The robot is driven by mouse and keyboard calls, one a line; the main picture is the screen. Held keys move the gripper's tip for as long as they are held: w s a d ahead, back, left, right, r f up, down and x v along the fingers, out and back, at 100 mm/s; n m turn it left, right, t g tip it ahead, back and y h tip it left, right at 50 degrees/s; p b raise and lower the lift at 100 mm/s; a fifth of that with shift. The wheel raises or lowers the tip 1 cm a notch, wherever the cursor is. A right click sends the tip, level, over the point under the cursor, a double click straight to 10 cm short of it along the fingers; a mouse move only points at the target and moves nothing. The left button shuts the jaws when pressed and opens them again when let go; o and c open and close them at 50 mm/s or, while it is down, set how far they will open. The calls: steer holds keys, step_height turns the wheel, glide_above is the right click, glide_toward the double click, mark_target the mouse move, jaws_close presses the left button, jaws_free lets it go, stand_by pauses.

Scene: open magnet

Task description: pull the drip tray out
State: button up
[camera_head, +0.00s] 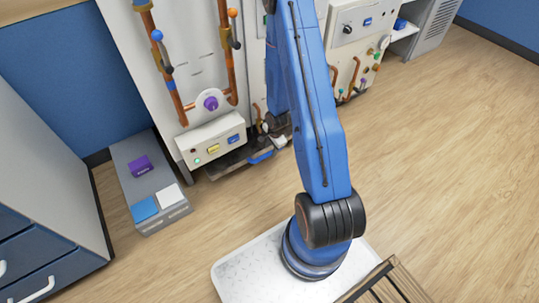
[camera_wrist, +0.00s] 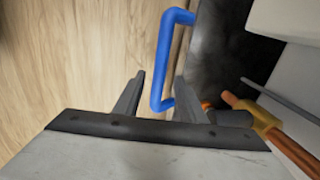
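The drip tray (camera_head: 232,163) is a dark, flat tray low under the white panel in the head view, with a blue handle (camera_head: 261,157) at its front. In the wrist view the tray (camera_wrist: 222,50) is a dark surface at upper right, and its blue U-shaped handle (camera_wrist: 160,65) sticks out leftward. My gripper (camera_wrist: 159,85) is open, its two grey fingers on either side of the handle's long bar in the picture. I cannot tell whether the fingers touch it or how deep it sits between them. In the head view my arm hides much of the gripper.
A copper pipe with a brass fitting (camera_wrist: 262,118) runs close by my right finger in the wrist view. A white panel with pipes and a purple knob (camera_head: 211,103) stands above the tray. A grey box (camera_head: 165,213) stands at left. The wooden floor in front is clear.

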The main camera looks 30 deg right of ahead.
mark_target(270, 152)
steer(key=shift+w+f, duration=0.15)
steer(key=shift+f, duration=0.65)
steer(key=shift+w+f, duration=0.15)
steer(key=shift+f, duration=0.6)
jaws_close()
